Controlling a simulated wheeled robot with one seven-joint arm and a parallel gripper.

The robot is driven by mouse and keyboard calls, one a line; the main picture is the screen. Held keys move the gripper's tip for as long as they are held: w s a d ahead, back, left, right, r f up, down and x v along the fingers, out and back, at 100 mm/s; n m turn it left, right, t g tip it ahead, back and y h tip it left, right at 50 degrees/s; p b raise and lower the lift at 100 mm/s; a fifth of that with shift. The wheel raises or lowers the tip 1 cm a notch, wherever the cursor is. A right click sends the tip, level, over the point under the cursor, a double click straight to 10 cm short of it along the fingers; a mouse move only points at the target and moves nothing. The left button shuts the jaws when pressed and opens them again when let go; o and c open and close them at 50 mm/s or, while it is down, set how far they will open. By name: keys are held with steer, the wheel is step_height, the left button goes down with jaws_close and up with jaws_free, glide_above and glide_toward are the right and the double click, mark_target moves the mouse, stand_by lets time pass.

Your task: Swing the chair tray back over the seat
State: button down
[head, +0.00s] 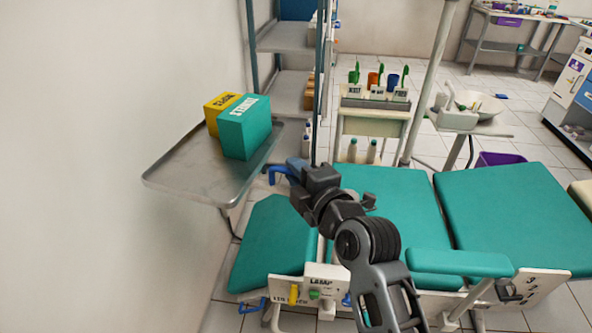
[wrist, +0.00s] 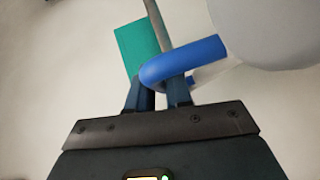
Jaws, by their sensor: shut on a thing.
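The metal chair tray (head: 180,172) stands at the left, near the wall, out to the left of the green chair (head: 385,200) seat pads. A yellow box (head: 217,104) and a green box (head: 245,128) stand on it. A blue handle (head: 278,172) shows at the tray's right side. My gripper (head: 288,170) is at this handle, its fingertips partly hidden by my wrist. In the wrist view the blue handle (wrist: 190,58) lies across the fingers of my gripper (wrist: 158,92), which are shut on it. A green box side (wrist: 137,47) shows behind.
A shelf rack (head: 284,38) and a thin upright post stand behind the tray. A white cart (head: 372,125) with cups and bottles stands behind the chair. A chair panel (head: 315,283) with coloured controls is at the front. The wall is close on the left.

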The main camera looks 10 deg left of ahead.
steer(key=w+d+m+g+h+b, duration=0.1)
steer(key=w+d+m+h+b, duration=0.3)
steer(key=m+h, duration=0.4)
steer(key=w+d+m+g+h+b, duration=0.1)
steer(key=w+d+m+h+b, duration=0.3)
steer(key=h, duration=0.8)
steer(key=shift+d+m+g+h+b, duration=0.3)
steer(key=shift+d+m+b, duration=0.95)
steer(key=shift+m+b, duration=0.75)
steer(key=shift+d+f, duration=0.1)
steer(key=shift+d, duration=0.1)
steer(key=c, duration=1.2)
jaws_free()
steer(key=shift+c, duration=0.2)
steer(key=shift+o, duration=0.5)
steer(key=shift+a, duration=0.1)
